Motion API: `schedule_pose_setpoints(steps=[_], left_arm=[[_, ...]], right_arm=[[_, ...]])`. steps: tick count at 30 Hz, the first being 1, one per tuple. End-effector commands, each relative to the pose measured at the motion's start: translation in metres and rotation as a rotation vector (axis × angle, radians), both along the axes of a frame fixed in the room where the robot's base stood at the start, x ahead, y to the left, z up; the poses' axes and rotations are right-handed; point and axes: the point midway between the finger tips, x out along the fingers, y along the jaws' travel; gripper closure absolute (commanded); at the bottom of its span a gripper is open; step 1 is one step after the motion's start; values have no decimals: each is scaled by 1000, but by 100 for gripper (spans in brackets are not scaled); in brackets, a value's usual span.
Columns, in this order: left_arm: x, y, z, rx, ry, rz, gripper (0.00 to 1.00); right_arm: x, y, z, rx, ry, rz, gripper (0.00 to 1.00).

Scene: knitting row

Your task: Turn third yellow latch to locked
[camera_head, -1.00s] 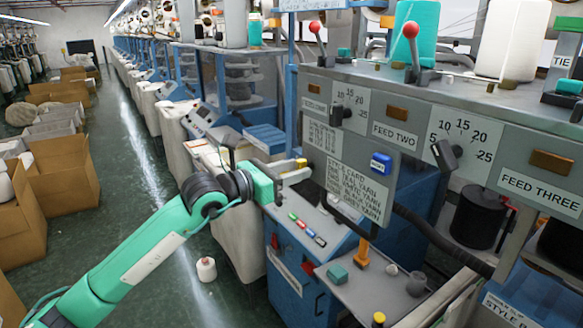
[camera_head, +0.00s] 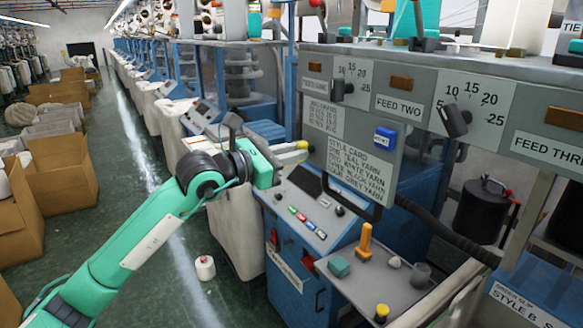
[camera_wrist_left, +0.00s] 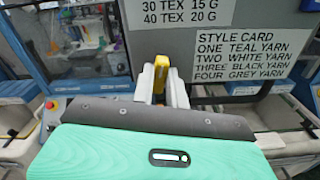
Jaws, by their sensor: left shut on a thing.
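A yellow latch (camera_head: 302,146) sits at the left edge of the grey feed panel (camera_head: 366,130). My left gripper (camera_head: 294,155) is at this latch with its fingers shut on it. In the left wrist view, the same yellow latch (camera_wrist_left: 161,72) stands upright between the pale fingers (camera_wrist_left: 162,88), in front of the panel's lower edge. The fingers hide part of the latch, and I cannot tell its lock setting or its number in the row. My right gripper is not in view.
Cardboard boxes (camera_head: 65,170) line the left aisle.

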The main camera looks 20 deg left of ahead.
Motion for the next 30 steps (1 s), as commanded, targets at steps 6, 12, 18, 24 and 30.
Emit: schedule_pose_setpoints(steps=[6, 12, 18, 24, 30], left_arm=[[-1, -1, -9, 161, -129, -1, 100], [-1, -1, -8, 311, -245, 1, 100], [-2, -2, -8, 462, -362, 1, 100], [-2, -2, -8, 612, -478, 1, 100], [-2, -2, -8, 759, -591, 1, 100]], right_arm=[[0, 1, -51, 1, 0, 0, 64], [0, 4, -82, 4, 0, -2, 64], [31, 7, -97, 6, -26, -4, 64], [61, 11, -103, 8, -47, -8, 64], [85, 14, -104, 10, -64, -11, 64]])
